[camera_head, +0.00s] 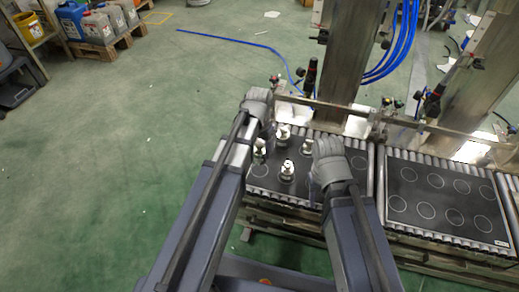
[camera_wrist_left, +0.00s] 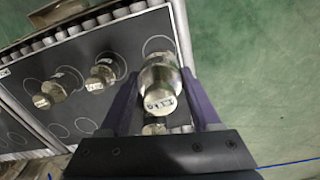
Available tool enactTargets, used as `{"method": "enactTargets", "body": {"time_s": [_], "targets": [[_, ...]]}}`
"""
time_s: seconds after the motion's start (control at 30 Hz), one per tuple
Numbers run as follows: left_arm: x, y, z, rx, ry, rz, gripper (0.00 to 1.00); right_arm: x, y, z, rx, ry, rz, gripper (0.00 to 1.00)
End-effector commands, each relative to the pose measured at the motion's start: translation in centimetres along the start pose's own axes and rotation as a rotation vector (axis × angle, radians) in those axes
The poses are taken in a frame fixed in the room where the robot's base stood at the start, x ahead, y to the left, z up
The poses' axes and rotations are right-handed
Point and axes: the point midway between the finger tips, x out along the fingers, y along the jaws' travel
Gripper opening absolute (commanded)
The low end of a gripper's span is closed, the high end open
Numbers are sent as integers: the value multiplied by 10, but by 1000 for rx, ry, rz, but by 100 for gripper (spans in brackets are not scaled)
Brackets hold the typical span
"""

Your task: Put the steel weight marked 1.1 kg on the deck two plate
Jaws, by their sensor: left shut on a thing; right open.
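My left gripper (camera_head: 260,128) is shut on a steel weight (camera_head: 260,150) at the left edge of the left dark plate (camera_head: 262,172). In the left wrist view the held weight (camera_wrist_left: 161,88) sits between the purple fingers, its label too blurred to read surely. I cannot tell whether it touches the plate. Three more steel weights stand on that plate: one at the back (camera_head: 283,134), one in front (camera_head: 287,172) and one to the right (camera_head: 307,147). My right gripper (camera_head: 322,152) is open beside the right one. The right dark plate (camera_head: 440,190) carries only white circles.
Metal rollers (camera_head: 375,172) border the plates. A rail (camera_head: 340,108) and steel columns (camera_head: 345,60) stand behind them, with blue hoses (camera_head: 400,45). Green floor (camera_head: 130,160) is open on the left. Canisters on pallets (camera_head: 95,25) are far at the back left.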

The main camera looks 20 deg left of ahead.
Motion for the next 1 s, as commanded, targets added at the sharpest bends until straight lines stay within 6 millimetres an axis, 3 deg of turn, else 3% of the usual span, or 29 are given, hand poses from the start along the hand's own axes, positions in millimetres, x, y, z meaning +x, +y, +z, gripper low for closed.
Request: {"method": "enactTargets", "body": {"time_s": [0.03,0.1,0.3,1.0], "targets": [[-16,0,0,0,0,0,0,-16,2,1,2,-1,1,50],[-24,0,0,0,0,0,0,-24,3,2,3,-1,2,50],[-38,0,0,0,0,0,0,-38,5,3,8,-3,4,50],[-38,0,0,0,0,0,0,-38,5,3,8,-3,5,50]]}}
